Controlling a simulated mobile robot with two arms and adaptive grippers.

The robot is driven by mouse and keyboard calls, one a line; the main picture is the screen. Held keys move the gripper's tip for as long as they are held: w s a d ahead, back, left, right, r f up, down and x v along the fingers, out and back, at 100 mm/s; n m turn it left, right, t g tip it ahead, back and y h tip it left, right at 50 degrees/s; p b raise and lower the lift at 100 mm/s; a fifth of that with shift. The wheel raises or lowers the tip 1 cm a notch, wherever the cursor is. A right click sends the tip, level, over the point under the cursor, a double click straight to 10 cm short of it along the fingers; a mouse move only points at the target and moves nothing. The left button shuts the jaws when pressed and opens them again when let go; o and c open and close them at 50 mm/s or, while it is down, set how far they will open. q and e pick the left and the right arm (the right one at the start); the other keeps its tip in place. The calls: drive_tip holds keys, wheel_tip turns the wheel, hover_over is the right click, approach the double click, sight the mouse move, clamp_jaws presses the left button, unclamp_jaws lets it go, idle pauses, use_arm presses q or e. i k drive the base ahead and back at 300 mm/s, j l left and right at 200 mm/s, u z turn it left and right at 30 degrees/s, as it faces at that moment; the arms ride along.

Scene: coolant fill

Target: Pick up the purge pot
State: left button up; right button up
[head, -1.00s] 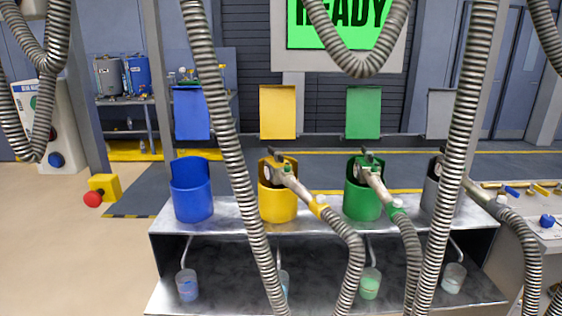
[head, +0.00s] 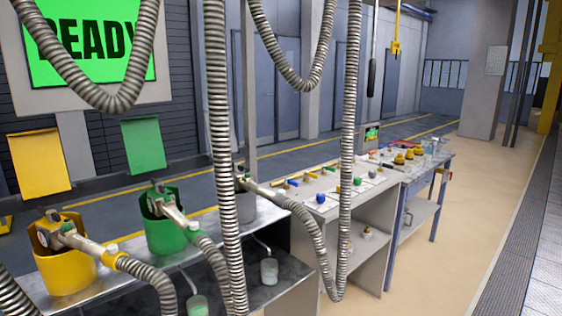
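I cannot tell for sure which thing is the purge pot. Small clear cups stand on the lower dark shelf in the head view. One cup (head: 269,272) stands below the grey holster (head: 246,208) and looks nearly empty. Another cup (head: 197,306) with pale green liquid stands below the green holster (head: 163,236), cut by the bottom edge. Neither of my grippers shows in the head view.
A yellow holster (head: 62,282) and the green and grey ones hold nozzles with ribbed hoses. Several hoses hang across the view. A pale bench (head: 345,218) with coloured fittings and a blue-legged table (head: 440,166) stand to the right. The beige floor (head: 470,215) is clear.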

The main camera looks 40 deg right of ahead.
sight(430, 144)
drive_tip(key=z, duration=2.3)
drive_tip(key=i+l+z, duration=0.2)
drive_tip(key=i, duration=0.25)
drive_tip(key=i+z, duration=0.15)
drive_tip(key=i, duration=0.25)
drive_tip(key=i+z, duration=0.15)
drive_tip(key=i, duration=2.2)
drive_tip(key=i+l+u, duration=0.15)
drive_tip(key=i+u, duration=0.3)
drive_tip(key=i, duration=0.2)
drive_tip(key=i+l+u, duration=0.95)
drive_tip(key=i+l, duration=0.1)
drive_tip(key=i, duration=0.05)
